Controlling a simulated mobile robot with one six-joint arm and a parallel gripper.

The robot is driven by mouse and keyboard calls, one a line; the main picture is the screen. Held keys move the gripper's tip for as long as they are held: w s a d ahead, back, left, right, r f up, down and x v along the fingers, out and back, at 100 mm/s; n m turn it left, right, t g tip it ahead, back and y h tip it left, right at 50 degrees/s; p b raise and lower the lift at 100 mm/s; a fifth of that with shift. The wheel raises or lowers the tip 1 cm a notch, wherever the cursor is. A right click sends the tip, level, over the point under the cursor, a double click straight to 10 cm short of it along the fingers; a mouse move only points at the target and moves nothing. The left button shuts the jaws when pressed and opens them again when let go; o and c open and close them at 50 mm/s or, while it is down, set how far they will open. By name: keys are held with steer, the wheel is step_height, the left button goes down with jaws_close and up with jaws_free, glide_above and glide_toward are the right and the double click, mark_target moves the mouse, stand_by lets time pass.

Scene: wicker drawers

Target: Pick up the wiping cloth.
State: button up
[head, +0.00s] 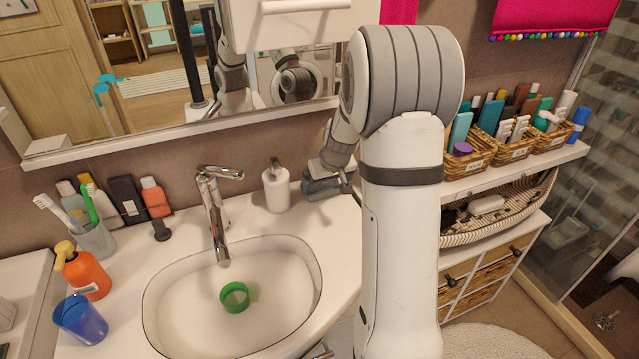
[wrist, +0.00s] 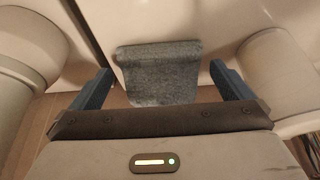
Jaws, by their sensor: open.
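The wiping cloth (wrist: 158,76) is a grey-blue textured piece in the middle of the wrist view. It lies between and beyond the two dark blue fingers of my gripper (wrist: 160,71). The fingers are wide apart, with visible gaps on both sides of the cloth. In the head view my gripper (head: 326,182) is low over the counter, right of the white soap dispenser (head: 277,187). A grey-blue patch shows there, but I cannot tell cloth from fingers. My arm hides part of that area.
The sink (head: 190,305) holds a green ring-shaped thing (head: 234,297), with the faucet (head: 215,205) behind. An orange pump bottle (head: 84,272) and blue cup (head: 80,318) stand at left. Baskets of bottles (head: 507,148) fill the right shelf. The mirror (head: 150,95) is behind.

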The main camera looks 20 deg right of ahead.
steer(key=w, duration=0.2)
steer(key=w+p, duration=0.1)
steer(key=shift+w+f, duration=0.35)
steer(key=shift+f, duration=0.25)
steer(key=c, duration=0.7)
steer(key=shift+r, duration=0.15)
